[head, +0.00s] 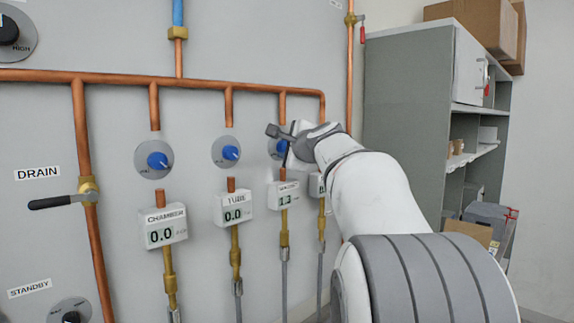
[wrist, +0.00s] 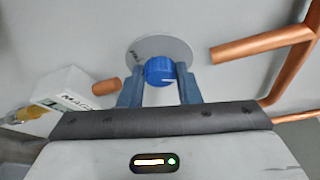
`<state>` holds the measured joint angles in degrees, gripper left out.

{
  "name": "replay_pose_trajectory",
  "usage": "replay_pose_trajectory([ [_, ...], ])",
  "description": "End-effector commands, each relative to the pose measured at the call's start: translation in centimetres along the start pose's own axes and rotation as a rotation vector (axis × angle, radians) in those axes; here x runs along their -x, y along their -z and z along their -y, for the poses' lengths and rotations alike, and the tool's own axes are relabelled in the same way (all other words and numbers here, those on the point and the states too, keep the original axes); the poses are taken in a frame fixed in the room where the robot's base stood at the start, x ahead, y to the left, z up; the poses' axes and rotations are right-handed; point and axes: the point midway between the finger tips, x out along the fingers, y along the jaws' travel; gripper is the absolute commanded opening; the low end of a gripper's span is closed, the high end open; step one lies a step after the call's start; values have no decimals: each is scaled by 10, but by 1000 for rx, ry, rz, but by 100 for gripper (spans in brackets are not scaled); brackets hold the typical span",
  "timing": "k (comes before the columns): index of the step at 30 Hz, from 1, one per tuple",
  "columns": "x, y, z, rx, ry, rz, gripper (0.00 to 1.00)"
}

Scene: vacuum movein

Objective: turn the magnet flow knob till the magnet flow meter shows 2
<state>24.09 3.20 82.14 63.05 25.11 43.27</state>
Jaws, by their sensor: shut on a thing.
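The magnet flow knob (wrist: 159,71) is blue and sits on a round grey plate (wrist: 176,46) in the wrist view. My gripper (wrist: 160,88) is shut on it, one finger on each side. In the head view the knob (head: 282,147) is partly hidden behind my gripper (head: 287,144). The magnet flow meter (head: 284,194) is a white box below the knob and reads about 1.3. In the wrist view the meter (wrist: 68,92) shows at the left, its label partly cut to "MAG" and its digits not readable.
The chamber meter (head: 164,227) and tube meter (head: 232,207) both read 0.0, with blue knobs above them. Copper pipes (head: 180,80) run along the panel. A drain valve lever (head: 62,201) sticks out at the left. A grey shelf (head: 407,125) stands at the right.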

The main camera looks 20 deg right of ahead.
Motion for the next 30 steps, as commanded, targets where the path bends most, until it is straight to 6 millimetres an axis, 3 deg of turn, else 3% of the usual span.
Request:
replay_pose_trajectory([
  [2,-2,4,-12,65,30,1,8],
  [30,-4,5,-14,808,333,2,8],
])
